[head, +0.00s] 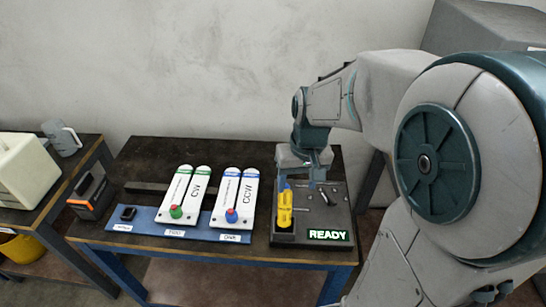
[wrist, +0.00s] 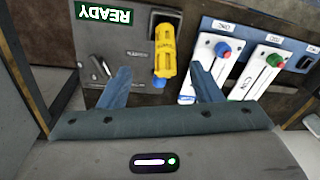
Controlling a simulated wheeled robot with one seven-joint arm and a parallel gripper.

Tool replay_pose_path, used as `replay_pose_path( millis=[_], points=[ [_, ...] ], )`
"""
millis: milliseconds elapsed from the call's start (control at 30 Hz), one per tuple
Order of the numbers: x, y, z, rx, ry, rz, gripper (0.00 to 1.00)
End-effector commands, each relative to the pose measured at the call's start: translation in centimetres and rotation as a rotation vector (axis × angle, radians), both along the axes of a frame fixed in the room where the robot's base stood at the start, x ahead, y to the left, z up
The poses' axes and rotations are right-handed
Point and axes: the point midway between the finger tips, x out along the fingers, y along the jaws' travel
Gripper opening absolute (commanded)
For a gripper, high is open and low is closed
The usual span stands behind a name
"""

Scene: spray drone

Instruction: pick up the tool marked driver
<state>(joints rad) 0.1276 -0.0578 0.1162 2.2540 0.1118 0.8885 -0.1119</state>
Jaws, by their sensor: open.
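A yellow tool (head: 285,208) stands at the left side of a dark panel with a lit READY sign (head: 329,235).
A small grey lever (wrist: 100,68) is on the panel beside the tool. A black-orange box (head: 92,196) sits at the table's left. A mug (head: 62,138) stands on another table.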

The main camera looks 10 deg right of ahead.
Motion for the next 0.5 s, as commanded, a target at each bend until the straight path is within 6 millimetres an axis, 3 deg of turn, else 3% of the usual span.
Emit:
replay_pose_path(
  millis=[100,300,500],
  points=[
    [2.1,0.2,0.5,0.030,0.040,0.009,0.58],
    [3.5,0.4,-0.1,0.058,0.065,0.019,0.58],
    [3.5,0.8,-3.0,0.061,0.072,0.020,0.58]
  ],
)
